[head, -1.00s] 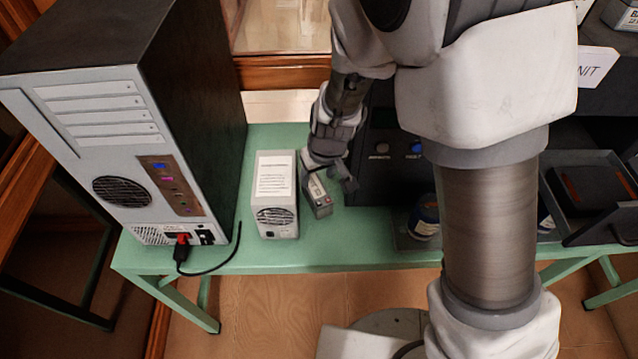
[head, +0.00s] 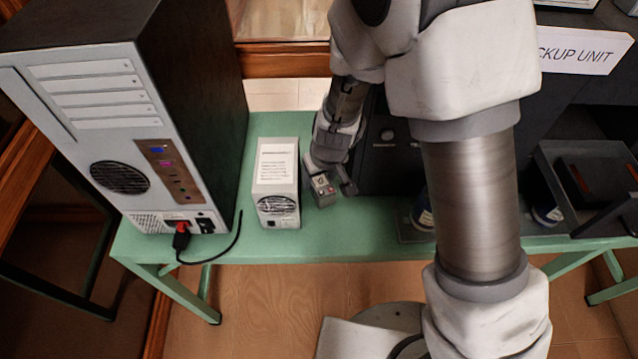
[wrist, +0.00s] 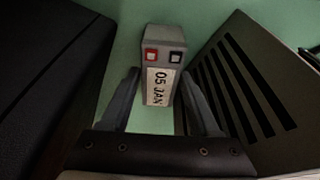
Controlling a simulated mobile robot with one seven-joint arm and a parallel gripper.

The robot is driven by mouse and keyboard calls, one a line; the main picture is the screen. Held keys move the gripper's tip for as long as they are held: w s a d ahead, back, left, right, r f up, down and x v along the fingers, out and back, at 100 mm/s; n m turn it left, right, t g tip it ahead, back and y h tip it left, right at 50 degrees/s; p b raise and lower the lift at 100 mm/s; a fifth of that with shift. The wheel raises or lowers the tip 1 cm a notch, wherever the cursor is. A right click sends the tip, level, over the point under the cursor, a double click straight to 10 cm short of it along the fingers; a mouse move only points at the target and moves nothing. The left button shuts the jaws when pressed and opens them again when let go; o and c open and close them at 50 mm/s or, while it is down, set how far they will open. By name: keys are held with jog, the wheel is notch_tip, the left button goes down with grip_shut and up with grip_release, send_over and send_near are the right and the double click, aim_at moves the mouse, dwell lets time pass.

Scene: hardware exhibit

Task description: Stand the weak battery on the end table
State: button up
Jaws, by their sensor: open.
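The battery (head: 322,191) is a small grey block with a red and a black terminal. It stands upright on the green table (head: 300,249), just right of a white box-shaped unit. In the wrist view the battery (wrist: 162,70) shows a "05 JAN" label. My gripper (head: 331,186) is low over the table at the battery. In the wrist view my gripper (wrist: 162,105) is open, with one finger on each side of the battery's near part. I cannot tell whether the fingers touch it. I cannot tell which surface is the end table.
The white unit (head: 277,180) stands close left of my gripper, with a tall computer tower (head: 110,130) and its cable farther left. A dark cabinet (head: 385,150) is close on the right. Farther right are blue-labelled cylinders, an open tray (head: 590,185) and a "BACKUP UNIT" sign (head: 585,52).

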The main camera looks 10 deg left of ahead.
jog(key=shift+f, duration=0.15)
grip_shut()
dwell(0.4)
